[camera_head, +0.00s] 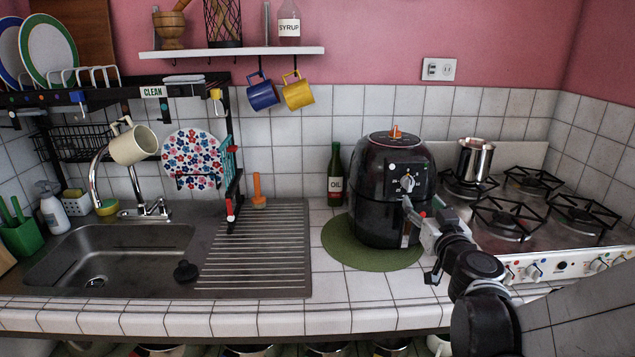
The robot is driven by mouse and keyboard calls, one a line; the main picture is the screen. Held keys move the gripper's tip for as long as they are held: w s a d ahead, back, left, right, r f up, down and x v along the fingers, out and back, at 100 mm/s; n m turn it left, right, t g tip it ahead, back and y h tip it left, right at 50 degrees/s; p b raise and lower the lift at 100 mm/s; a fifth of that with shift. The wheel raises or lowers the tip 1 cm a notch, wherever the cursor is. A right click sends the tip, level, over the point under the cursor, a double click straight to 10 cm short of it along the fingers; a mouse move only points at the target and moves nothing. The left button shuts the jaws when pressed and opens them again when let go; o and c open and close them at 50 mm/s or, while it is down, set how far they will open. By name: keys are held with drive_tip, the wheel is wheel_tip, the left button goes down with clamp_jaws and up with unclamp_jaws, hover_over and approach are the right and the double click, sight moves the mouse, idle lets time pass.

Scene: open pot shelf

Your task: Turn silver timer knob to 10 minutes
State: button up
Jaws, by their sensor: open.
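A black air fryer (378,212) stands upright on a round green mat (345,246) on the tiled counter. A silver timer knob (407,183) sits on the dark control panel on its front. The knob's minute marks are too small to read. My gripper (407,207) is at the fryer's front, just below the knob, with its fingers pointing up and left toward the panel. It is open and holds nothing that I can see. I cannot tell whether a fingertip touches the fryer. My arm comes in from the lower right and covers part of the counter and stove.
A stove (545,262) with several burners and a silver pot (474,160) stands right of the fryer. An oil bottle (335,180) stands behind left of it. A metal sink (110,255) is at left. The front counter between sink and arm is clear.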

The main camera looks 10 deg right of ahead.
sight(411, 188)
drive_tip(key=w, duration=0.3)
drive_tip(key=w+d, duration=0.1)
drive_tip(key=w, duration=0.5)
drive_tip(key=shift+d, duration=0.3)
drive_tip(key=c, duration=1.1)
